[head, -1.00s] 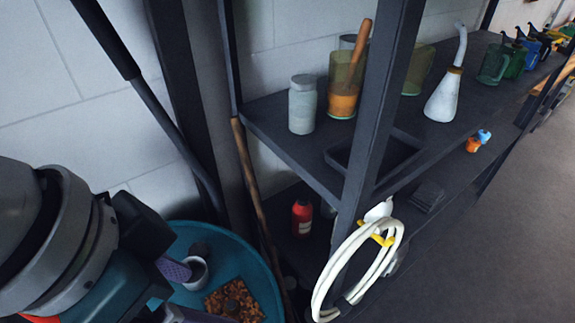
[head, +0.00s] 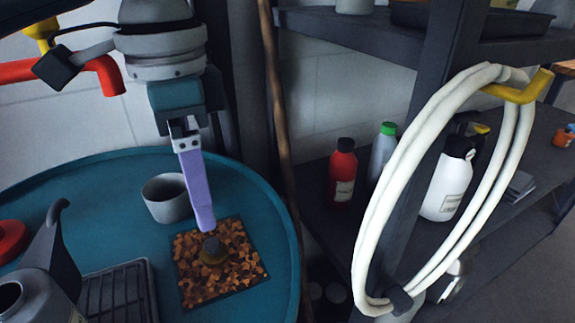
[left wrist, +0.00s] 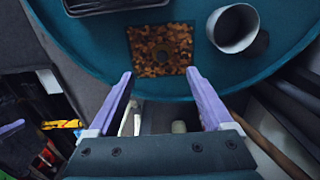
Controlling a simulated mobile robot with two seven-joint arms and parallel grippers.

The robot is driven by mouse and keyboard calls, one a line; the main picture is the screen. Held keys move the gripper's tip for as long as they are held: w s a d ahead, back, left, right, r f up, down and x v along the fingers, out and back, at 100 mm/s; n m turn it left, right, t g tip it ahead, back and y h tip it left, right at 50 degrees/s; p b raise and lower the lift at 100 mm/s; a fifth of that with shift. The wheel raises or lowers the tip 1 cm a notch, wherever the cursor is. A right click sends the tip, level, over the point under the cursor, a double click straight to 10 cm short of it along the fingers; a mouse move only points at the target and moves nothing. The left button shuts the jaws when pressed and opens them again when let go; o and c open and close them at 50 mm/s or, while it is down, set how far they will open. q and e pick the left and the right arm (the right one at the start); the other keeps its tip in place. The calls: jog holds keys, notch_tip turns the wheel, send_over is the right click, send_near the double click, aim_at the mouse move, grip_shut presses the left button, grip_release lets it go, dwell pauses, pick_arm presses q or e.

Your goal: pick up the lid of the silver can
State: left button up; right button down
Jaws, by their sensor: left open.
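A small brownish round knob (head: 212,251) sits on a square cork-patterned mat (head: 190,290) on the teal round table (head: 120,165). It may be the lid, but I cannot tell. An open grey cup (head: 168,205) stands behind the mat. A grey metal can (head: 30,305) with a round opening is cut off at the lower left; I cannot tell if it is the silver can. My left gripper (head: 205,225) points down just above the knob in the head view. In the left wrist view its lavender fingers (left wrist: 160,73) are apart and empty, facing the mat (left wrist: 145,68).
A dark grooved tray (head: 118,292) lies left of the mat. To the right stands a dark shelf with a red bottle (head: 342,175), a green-capped bottle (head: 383,150) and a white spray bottle (head: 447,185). A coiled white hose (head: 373,215) hangs on its post.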

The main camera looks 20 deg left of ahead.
pick_arm(q)
send_over(211, 240)
notch_tip(211, 240, down, 4)
jog(key=shift+s+f, duration=0.15)
jog(key=shift+f, duration=0.1)
notch_tip(211, 240, down, 5)
jog(key=shift+f+b, duration=0.15)
jog(key=shift+b, duration=0.65)
grip_shut()
